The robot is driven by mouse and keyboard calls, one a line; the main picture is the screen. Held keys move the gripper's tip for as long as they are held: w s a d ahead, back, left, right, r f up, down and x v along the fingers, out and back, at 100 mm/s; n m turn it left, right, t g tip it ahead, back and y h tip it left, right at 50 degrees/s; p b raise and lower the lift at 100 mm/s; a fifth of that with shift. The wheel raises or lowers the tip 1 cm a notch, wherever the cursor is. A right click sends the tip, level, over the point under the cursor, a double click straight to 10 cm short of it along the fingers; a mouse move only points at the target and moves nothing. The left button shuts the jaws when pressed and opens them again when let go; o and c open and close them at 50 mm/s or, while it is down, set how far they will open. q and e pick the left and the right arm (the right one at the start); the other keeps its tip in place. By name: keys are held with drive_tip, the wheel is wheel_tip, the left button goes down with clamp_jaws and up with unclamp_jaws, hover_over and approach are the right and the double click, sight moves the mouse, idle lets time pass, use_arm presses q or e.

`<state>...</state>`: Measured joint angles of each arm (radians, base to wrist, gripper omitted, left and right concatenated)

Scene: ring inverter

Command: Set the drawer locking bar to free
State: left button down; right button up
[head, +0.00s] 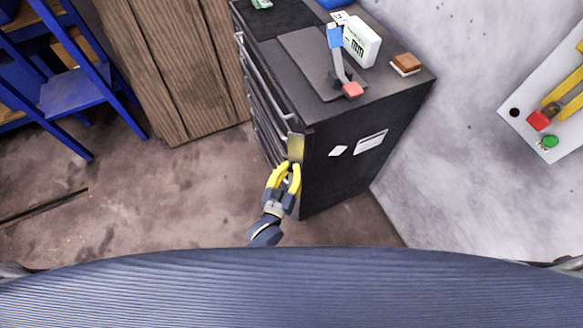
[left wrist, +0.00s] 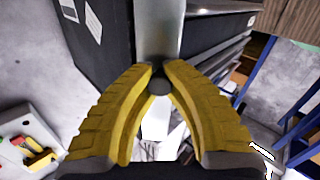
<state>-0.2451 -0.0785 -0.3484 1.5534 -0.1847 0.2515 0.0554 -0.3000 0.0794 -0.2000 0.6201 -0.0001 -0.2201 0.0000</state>
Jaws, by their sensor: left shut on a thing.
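The drawer locking bar (head: 296,147) is a flat brass-grey strip at the front corner of the black drawer cabinet (head: 345,165). In the left wrist view the bar (left wrist: 157,30) runs upright beyond my fingertips. My left gripper (head: 290,168) has yellow fingers and is at the bar's lower visible part. In the left wrist view the gripper (left wrist: 160,70) is shut on a small dark round knob (left wrist: 158,84) in front of the bar. The knob is hidden in the head view. The bar's lower end is hard to make out. My right gripper is not in view.
The cabinet top holds a lamp-like tool with a red end (head: 352,90), a white box (head: 361,42) and a brown block (head: 406,63). A wooden cabinet (head: 175,65) and blue shelving (head: 75,92) stand to the left. The floor (head: 150,195) in front is clear.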

use_arm(q)
drive_tip(key=shift+w+a+r, duration=0.15)
drive_tip(key=shift+r, duration=0.2)
drive_tip(key=c, duration=1.7)
unclamp_jaws()
drive_tip(key=o, duration=0.5)
drive_tip(key=shift+f, duration=0.2)
drive_tip(key=shift+s, duration=0.25)
drive_tip(key=v, duration=1.1)
drive_tip(key=shift+s+a, duration=0.1)
drive_tip(key=shift+s, duration=0.25)
drive_tip(key=shift+o, duration=0.2)
